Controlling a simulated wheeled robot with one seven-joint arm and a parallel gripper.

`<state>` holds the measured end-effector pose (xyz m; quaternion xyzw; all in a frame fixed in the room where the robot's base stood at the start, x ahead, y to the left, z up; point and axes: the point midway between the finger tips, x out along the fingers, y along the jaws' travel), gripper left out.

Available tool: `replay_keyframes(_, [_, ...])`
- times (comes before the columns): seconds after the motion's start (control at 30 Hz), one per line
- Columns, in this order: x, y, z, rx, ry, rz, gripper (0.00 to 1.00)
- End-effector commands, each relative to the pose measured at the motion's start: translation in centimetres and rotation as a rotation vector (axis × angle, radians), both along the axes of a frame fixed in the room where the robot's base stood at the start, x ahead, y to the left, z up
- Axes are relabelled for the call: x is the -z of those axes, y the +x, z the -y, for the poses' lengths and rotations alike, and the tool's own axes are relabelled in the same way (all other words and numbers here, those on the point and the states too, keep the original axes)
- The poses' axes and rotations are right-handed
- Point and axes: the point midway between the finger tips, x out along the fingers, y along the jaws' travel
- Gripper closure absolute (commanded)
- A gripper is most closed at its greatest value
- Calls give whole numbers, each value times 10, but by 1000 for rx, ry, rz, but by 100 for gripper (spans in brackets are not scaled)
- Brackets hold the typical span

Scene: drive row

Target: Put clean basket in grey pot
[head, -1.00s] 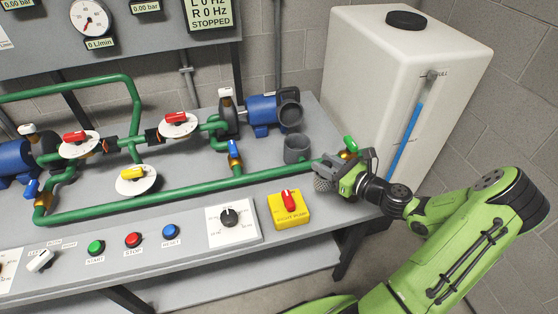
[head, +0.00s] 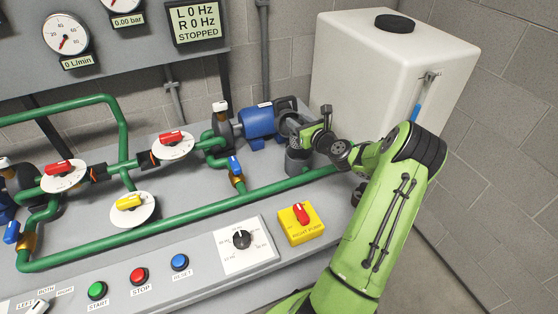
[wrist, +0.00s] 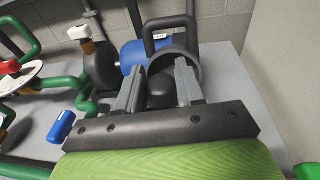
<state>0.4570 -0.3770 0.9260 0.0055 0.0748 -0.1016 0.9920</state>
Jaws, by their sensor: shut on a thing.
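The grey pot (head: 297,162) is a round cup on the bench beneath my gripper, beside the green pipe. The pot cannot be made out in the wrist view.
The white tank (head: 370,75) is behind right. A blue-handled valve (head: 235,166) and green pipes are left. The yellow RIGHT PUMP switch (head: 299,222) is in front.

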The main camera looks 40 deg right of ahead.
Motion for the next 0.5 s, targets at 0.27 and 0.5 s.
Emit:
replay_keyframes(0.27, [62,-1,1,4,5,-3,100])
replay_keyframes(0.5, [99,-1,1,3,4,-3,100])
